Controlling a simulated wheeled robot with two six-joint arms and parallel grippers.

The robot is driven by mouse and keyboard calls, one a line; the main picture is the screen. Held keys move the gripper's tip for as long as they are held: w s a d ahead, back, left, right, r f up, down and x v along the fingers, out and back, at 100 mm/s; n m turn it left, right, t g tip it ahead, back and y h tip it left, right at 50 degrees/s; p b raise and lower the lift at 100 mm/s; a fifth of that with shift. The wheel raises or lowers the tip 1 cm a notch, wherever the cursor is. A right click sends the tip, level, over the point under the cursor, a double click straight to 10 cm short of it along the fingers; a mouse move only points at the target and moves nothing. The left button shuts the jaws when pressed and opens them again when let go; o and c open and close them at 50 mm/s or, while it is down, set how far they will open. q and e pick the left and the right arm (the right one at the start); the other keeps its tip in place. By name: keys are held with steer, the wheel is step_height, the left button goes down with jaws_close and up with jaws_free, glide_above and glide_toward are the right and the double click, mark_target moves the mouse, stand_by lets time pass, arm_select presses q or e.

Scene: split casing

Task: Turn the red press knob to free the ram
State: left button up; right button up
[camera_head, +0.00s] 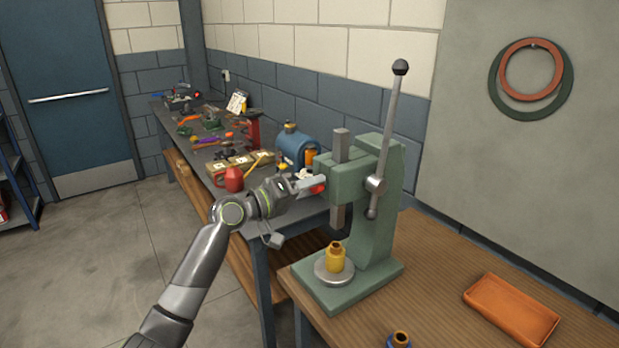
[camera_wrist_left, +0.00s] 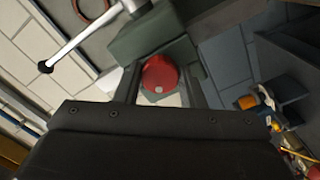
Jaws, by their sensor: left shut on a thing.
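The red press knob (camera_head: 318,188) sits on the left face of the green press head. In the left wrist view the red knob (camera_wrist_left: 160,74) shows between the two fingers. My left gripper (camera_head: 312,186) is shut on the red knob, and its fingers (camera_wrist_left: 159,88) lie on either side of it. The green press (camera_head: 371,215) stands on the wooden bench, and its grey ram (camera_head: 338,217) hangs above a yellow bushing (camera_head: 336,257) on a round plate. The press lever (camera_head: 388,130) points up with a black ball on top. My right gripper is out of view.
An orange tray (camera_head: 512,308) lies on the wooden bench (camera_head: 440,262) at the right. A second yellow part (camera_head: 400,340) shows at the bottom edge. A cluttered side bench (camera_head: 215,160) with a red mug (camera_head: 234,179) and a blue tank (camera_head: 294,146) stands behind my left arm.

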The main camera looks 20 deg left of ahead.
arm_select(q)
steer(key=shift+r+n+p, duration=0.1)
steer(key=shift+n+p, duration=2.45)
steer(key=shift+n, duration=0.95)
steer(key=o, duration=1)
steer(key=b+v, duration=0.6)
steer(key=v, duration=1.1)
steer(key=shift+s+a, duration=0.15)
